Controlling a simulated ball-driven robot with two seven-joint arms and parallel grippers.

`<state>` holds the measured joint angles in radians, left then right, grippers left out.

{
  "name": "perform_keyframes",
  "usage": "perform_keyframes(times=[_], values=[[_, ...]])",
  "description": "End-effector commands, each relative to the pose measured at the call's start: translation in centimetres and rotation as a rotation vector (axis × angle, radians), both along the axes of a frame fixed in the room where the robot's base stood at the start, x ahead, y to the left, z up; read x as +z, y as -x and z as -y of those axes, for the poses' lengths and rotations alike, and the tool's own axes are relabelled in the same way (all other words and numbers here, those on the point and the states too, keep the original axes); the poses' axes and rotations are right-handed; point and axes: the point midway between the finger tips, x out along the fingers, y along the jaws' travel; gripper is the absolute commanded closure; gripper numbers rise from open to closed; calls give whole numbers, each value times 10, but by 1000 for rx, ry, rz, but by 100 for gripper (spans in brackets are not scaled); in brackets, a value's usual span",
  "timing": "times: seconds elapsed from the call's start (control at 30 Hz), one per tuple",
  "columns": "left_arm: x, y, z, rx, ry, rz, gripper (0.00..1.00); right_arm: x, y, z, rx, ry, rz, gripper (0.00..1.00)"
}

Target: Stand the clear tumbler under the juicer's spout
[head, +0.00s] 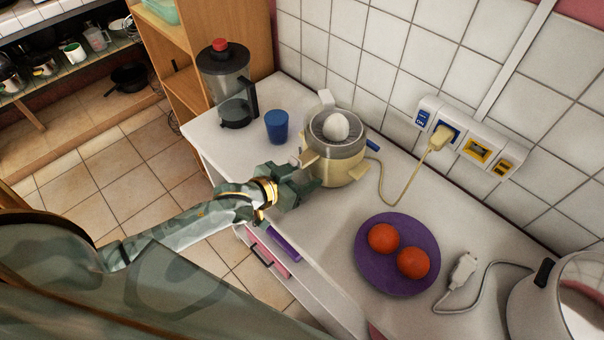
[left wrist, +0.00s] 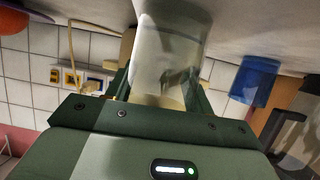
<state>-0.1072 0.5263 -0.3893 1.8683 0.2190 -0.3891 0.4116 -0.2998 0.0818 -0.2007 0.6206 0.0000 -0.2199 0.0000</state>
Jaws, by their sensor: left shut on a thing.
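The clear tumbler (left wrist: 166,55) shows in the left wrist view between the fingers of my left gripper (left wrist: 158,88), which is shut on it. In the head view my left gripper (head: 303,183) is at the front left of the cream juicer (head: 345,172), close to its spout (head: 309,158); the tumbler is mostly hidden there by the gripper. In the left wrist view part of the juicer (left wrist: 128,46) shows behind the tumbler. I cannot tell whether the tumbler touches the counter or is directly under the spout. My right gripper is not in view.
A blue cup (head: 277,126) stands left of the juicer on the white counter (head: 335,228), with a blender (head: 232,88) behind it. A purple plate (head: 372,274) with two oranges lies to the right. The juicer's cord (head: 384,195) runs to a wall socket. A kettle (head: 545,300) stands far right.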

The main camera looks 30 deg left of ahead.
Motion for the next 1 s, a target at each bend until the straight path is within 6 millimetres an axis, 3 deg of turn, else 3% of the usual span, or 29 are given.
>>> perform_keyframes(times=[0.03, 0.1, 0.13, 0.6, 0.77, 1.0], values=[[0, 0, 0, 0, 0, 1, 45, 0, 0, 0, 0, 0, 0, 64], [0, 0, 0, 0, 0, 1, 26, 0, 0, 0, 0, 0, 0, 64], [0, 0, 0, 0, 0, 1, 22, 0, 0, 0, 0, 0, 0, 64], [3, 5, -2, 0, 0, -1, 22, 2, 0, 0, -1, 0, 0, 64], [15, 30, -12, 0, -1, -3, 22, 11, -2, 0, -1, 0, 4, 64], [40, 88, -34, -1, -1, -4, 22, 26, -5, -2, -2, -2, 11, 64]])
